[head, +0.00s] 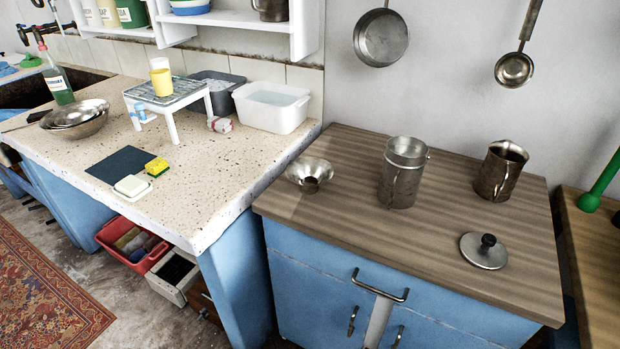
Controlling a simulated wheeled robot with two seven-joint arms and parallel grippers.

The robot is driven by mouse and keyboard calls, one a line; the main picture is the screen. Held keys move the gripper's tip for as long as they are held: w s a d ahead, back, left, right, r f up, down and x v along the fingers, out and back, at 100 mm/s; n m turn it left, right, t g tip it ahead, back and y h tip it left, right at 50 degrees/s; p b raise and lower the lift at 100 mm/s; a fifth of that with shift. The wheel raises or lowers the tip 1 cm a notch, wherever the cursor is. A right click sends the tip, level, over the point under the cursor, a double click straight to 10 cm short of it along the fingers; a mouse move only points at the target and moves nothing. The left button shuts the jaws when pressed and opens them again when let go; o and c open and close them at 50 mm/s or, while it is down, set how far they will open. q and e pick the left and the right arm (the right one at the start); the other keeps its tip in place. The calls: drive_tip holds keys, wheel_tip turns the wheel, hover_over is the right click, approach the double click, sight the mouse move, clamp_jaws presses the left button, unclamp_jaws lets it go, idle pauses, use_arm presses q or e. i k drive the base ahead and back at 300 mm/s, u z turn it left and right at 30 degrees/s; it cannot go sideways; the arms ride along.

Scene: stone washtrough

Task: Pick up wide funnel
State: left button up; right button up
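The wide funnel (310,173) is a grey metal funnel on the wooden top (345,228) of the blue cabinet. It sits near the left edge of that top, left of a tall metal can (402,172). Neither of my grippers is in view.
A metal jug (500,170) and a lid with a black knob (483,251) stand on the right of the wooden top. The speckled counter (215,185) adjoins it at left, with a white basin (271,107). The front of the wooden top is mostly clear.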

sight(316, 170)
drive_tip(key=k, duration=0.5)
drive_tip(key=u, duration=0.95)
drive_tip(key=i, duration=0.75)
drive_tip(key=z, duration=1.8)
